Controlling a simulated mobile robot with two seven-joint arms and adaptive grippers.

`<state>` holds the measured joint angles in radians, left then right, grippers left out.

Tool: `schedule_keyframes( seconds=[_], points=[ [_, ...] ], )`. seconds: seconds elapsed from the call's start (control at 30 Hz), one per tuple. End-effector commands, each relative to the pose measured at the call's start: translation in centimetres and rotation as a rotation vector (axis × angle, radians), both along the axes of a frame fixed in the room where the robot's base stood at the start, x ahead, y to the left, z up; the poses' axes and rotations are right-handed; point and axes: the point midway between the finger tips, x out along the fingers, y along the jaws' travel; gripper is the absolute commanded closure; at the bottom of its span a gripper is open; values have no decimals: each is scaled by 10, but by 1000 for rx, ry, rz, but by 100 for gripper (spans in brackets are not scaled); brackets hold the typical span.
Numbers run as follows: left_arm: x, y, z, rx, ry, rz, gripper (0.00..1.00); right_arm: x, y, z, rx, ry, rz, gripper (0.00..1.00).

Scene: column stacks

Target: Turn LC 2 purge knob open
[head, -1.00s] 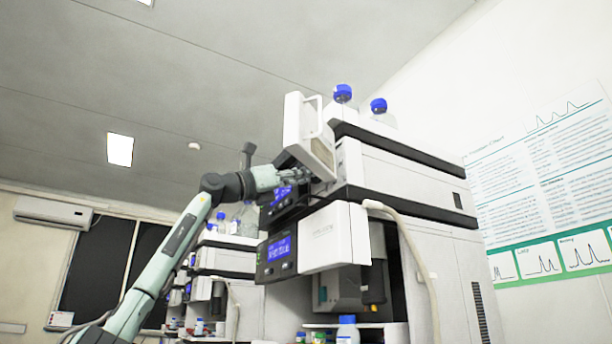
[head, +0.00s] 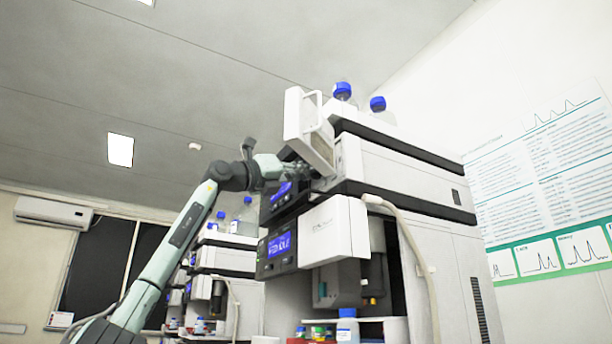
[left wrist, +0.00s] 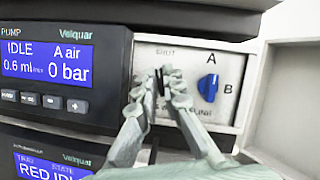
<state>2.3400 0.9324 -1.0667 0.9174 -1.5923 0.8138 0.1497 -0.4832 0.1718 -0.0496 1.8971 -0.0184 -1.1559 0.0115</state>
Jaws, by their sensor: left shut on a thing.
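In the left wrist view my left gripper (left wrist: 160,82) is shut on a small dark knob (left wrist: 158,84) on the pale panel right of the pump display. The fingers hide most of the knob, so its angle is hard to tell. Small print above it looks like "SHUT"; the print below is partly covered. The pump display (left wrist: 47,62) reads IDLE, A air, 0.6 ml/min, 0 bar. In the head view my left gripper (head: 316,174) reaches in under the raised pump door (head: 309,128) of the near instrument stack. The stack's number is not readable.
A blue selector knob (left wrist: 208,87) marked A and B sits close right of the fingers. Blue-capped bottles (head: 343,92) stand on top of the stack. A pale hose (head: 410,240) hangs down its front. Another stack (head: 222,262) stands behind, to the left.

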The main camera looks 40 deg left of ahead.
Motion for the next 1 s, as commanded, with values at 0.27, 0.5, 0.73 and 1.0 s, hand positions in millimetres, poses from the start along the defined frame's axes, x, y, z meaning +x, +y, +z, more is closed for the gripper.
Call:
schedule_keyframes(
  seconds=[0.27, 0.5, 0.73, 1.0],
  points=[
    [-1, -1, -1, -250, 71, 0, 100, 2, -1, 24, -16, -13, 0, 60],
    [0, -1, 1, -470, 137, 0, 100, 2, -2, 35, -20, -17, 0, 60],
    [0, -1, 2, -679, 198, -1, 100, 1, -2, 32, -19, -11, -1, 60],
    [0, -2, 3, -896, 261, -1, 100, 1, 0, 13, -6, -3, 1, 60]
  ],
)
